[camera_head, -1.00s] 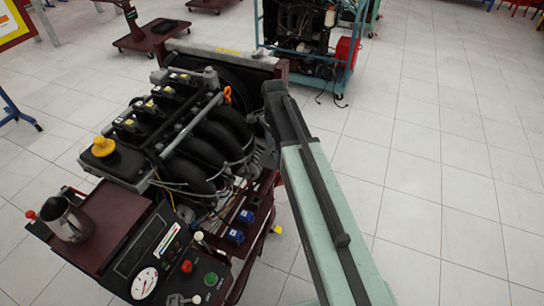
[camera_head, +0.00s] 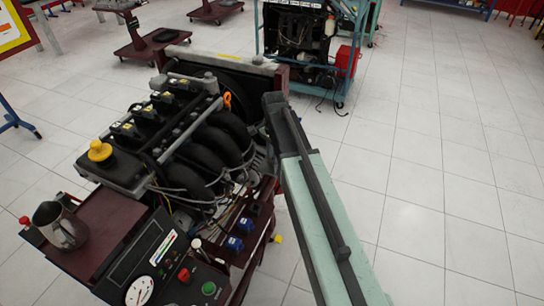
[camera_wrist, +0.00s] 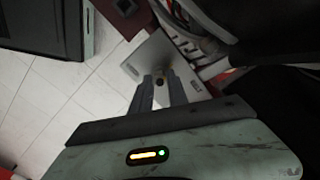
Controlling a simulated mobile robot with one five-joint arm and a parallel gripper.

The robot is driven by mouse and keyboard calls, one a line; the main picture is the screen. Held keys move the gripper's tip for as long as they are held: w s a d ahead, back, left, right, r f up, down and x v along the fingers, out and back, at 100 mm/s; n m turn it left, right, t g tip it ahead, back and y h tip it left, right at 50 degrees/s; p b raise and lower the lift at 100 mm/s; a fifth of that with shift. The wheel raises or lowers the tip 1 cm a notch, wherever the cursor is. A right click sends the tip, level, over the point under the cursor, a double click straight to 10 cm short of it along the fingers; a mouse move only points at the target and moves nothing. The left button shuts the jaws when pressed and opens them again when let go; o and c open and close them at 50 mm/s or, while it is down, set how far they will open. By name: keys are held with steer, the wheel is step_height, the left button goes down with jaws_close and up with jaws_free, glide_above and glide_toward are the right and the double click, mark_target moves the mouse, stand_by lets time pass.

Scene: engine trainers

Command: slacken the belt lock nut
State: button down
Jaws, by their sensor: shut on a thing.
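My gripper (camera_wrist: 161,88) points at a grey metal plate (camera_wrist: 150,52) on the engine trainer in the wrist view. Its two fingers are closed around a small dark piece between their tips, which I take to be the belt lock nut (camera_wrist: 160,80). The fingers hide its sides. In the head view my arm reaches to the right side of the engine (camera_head: 185,135), near its front end. The gripper and nut are hidden there behind my arm and the engine.
The trainer's control panel (camera_head: 150,265) and a metal jug (camera_head: 60,226) on its tray are at the lower left. A blue-framed trainer with a red box (camera_head: 347,58) stands behind. The tiled floor (camera_head: 440,170) to the right is clear.

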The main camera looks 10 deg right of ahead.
steer(key=n, duration=0.6)
steer(key=shift+w, duration=0.2)
steer(key=n, duration=0.7)
steer(key=shift+n, duration=0.3)
steer(key=n, duration=1)
steer(key=shift+n, duration=0.5)
steer(key=c, duration=1.3)
jaws_free()
steer(key=shift+s, duration=0.1)
